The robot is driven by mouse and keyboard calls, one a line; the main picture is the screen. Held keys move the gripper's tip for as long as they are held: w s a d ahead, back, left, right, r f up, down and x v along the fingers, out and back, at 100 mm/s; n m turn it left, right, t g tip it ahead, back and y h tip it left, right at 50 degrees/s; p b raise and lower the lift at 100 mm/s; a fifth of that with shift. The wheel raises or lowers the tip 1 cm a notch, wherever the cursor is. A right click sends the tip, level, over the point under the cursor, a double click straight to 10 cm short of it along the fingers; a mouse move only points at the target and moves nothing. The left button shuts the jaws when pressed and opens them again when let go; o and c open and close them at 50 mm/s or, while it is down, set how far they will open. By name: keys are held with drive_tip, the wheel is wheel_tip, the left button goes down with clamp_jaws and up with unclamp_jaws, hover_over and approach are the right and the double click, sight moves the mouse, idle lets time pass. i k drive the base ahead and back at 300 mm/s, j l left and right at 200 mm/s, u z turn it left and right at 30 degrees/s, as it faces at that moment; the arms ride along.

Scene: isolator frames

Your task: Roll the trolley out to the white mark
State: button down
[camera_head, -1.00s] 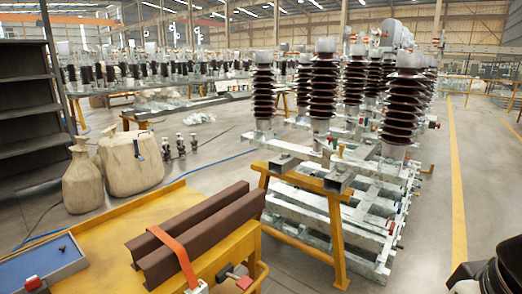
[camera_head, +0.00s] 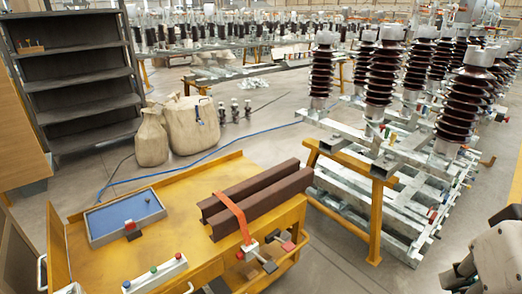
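The yellow trolley (camera_head: 125,255) stands low in front of me, its near end cut off by the bottom edge. Two brown steel beams (camera_head: 262,188) lie side by side on its deck under an orange strap (camera_head: 233,217). A blue-lined tray (camera_head: 125,217) with a small dark piece in it sits on the left of the deck. A yellow bar (camera_head: 291,252) curves out at the trolley's right side, near a red-and-grey clamp-like part. Pale parts of my arm show at the lower right; my gripper cannot be made out. I see no white mark on the floor.
A yellow trestle (camera_head: 375,215) with metal frames and ribbed brown insulators (camera_head: 380,75) stands close on the trolley's right. Behind are two beige sacks (camera_head: 190,125), a dark shelf (camera_head: 85,85) and a blue hose (camera_head: 215,150) on the floor. Some grey floor is bare between them.

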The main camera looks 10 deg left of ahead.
sight(101, 265)
drive_tip(key=u, duration=1.15)
